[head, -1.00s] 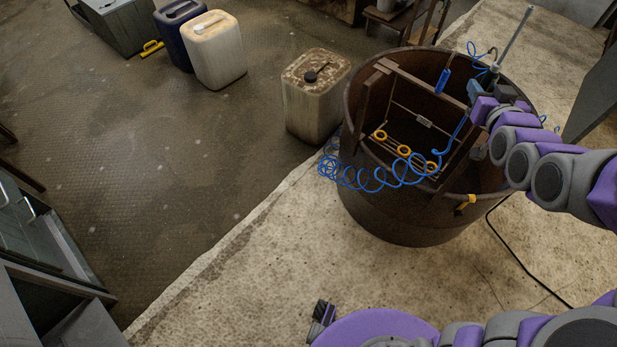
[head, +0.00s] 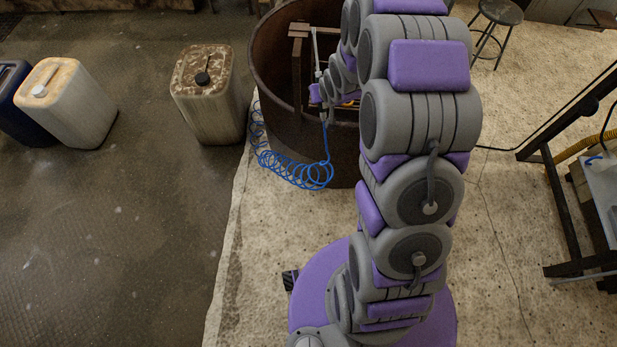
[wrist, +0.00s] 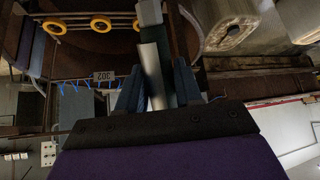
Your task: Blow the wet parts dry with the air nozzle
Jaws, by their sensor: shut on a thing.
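My gripper (wrist: 158,88) shows in the wrist view with its blue-grey fingers shut on the air nozzle (wrist: 150,62), a pale metal tube pointing away from me. In the head view the nozzle's thin tube (head: 315,48) stands upright over the rusty drum (head: 272,75). A coiled blue hose (head: 290,172) hangs from near the gripper down outside the drum. Three yellow rings (wrist: 101,25) sit in a row on a rack in the wrist view, left of the nozzle tube. In the head view my arm hides most of the rack and rings. Wetness cannot be made out.
A tag reading 302 (wrist: 104,76) and small blue hooks (wrist: 75,87) are by the rack. A stained jerrycan (head: 205,100) stands left of the drum, with a white one (head: 75,105) farther left. A stool (head: 497,18) and dark metal frame (head: 560,200) stand right.

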